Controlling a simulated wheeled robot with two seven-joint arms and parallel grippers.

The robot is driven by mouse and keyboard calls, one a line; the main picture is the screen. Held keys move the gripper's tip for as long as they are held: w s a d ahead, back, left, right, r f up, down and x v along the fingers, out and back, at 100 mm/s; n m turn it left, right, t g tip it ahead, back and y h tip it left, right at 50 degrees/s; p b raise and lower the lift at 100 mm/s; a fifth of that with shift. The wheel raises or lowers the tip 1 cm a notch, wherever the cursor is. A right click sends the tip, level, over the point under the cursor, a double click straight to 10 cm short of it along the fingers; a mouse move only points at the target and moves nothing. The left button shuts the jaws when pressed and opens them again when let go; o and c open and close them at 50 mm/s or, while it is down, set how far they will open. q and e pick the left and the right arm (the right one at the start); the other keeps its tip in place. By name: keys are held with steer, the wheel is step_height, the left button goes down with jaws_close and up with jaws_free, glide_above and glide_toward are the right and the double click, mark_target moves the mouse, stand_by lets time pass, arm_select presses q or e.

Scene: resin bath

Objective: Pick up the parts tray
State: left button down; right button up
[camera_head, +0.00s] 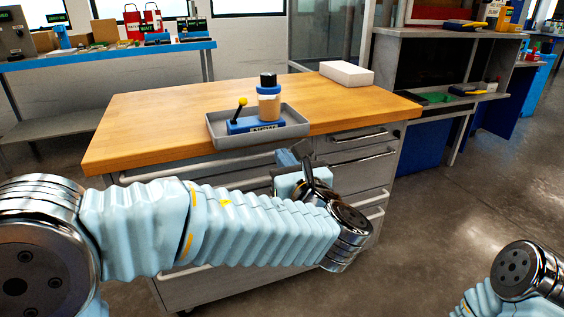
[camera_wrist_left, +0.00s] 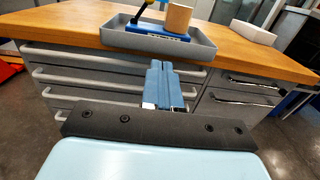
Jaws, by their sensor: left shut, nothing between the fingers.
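The parts tray (camera_head: 215,130) is a shallow grey tray on the wooden top of a drawer cabinet, near its front edge. It holds a bottle (camera_head: 269,95) with a dark cap and amber contents, and a blue block (camera_head: 245,125) with a black-and-yellow lever. The tray also shows at the top of the left wrist view (camera_wrist_left: 120,38). My left gripper (camera_head: 290,158) is shut and empty, in front of the cabinet drawers and just below the tray's front edge, apart from it. Its closed blue-grey fingers show in the left wrist view (camera_wrist_left: 163,75). My right gripper is not in view.
The wooden worktop (camera_head: 140,115) has free room left and right of the tray. A white box (camera_head: 347,73) lies at its back right. Drawer handles (camera_head: 358,137) stick out from the cabinet front. A blue-edged bench (camera_head: 110,54) stands behind left, grey shelving behind right.

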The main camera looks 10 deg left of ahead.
mark_target(264, 131)
arm_select(q)
steer(key=p+x, duration=0.1)
steer(key=x, duration=1)
steer(key=shift+w, duration=0.1)
steer(key=x, duration=0.5)
steer(key=shift+w+a+f, duration=0.1)
steer(key=shift+w+a, duration=0.05)
steer(key=shift+w, duration=0.05)
